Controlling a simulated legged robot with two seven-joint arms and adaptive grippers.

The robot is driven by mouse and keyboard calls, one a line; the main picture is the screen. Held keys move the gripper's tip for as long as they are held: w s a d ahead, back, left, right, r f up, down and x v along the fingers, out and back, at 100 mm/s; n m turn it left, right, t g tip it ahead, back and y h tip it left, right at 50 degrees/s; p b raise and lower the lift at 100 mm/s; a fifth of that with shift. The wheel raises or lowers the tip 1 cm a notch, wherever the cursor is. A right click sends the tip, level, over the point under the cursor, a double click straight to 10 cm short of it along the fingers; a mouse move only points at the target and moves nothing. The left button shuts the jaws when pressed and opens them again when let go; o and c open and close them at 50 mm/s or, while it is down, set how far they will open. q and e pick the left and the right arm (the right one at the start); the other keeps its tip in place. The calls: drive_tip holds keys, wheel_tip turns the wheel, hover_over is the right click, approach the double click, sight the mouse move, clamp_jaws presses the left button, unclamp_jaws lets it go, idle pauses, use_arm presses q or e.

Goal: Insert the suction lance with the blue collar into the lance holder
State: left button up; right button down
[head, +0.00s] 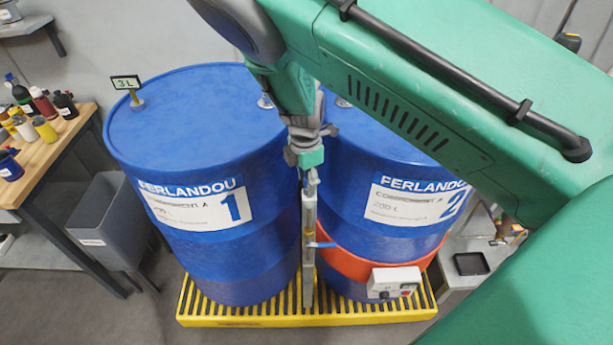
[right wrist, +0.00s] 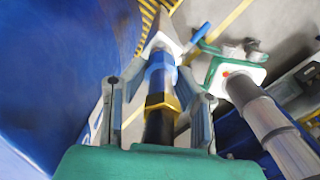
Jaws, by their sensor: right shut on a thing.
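My right gripper (head: 307,150) is above the gap between two blue drums, pointing down. In the right wrist view, its fingers (right wrist: 159,108) are shut around the suction lance, which has a black tube, a yellow hexagonal nut and a blue collar (right wrist: 158,76). Below the gripper in the head view, a narrow grey upright (head: 309,225) with a small blue lever stands in front of the gap. I cannot tell whether this upright is part of the lance or the lance holder. The lance's lower end is hidden. My left gripper is not in view.
Drum 1 (head: 190,145) and drum 2 (head: 395,165) stand close together on a yellow grated pallet (head: 240,317). A red heater band with a white control box (head: 393,282) circles drum 2. A wooden bench (head: 42,150) with bottles and a grey bin (head: 108,225) are at left.

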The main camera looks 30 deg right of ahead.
drive_tip(key=shift+f, duration=0.15)
drive_tip(key=c, duration=1.2)
unclamp_jaws()
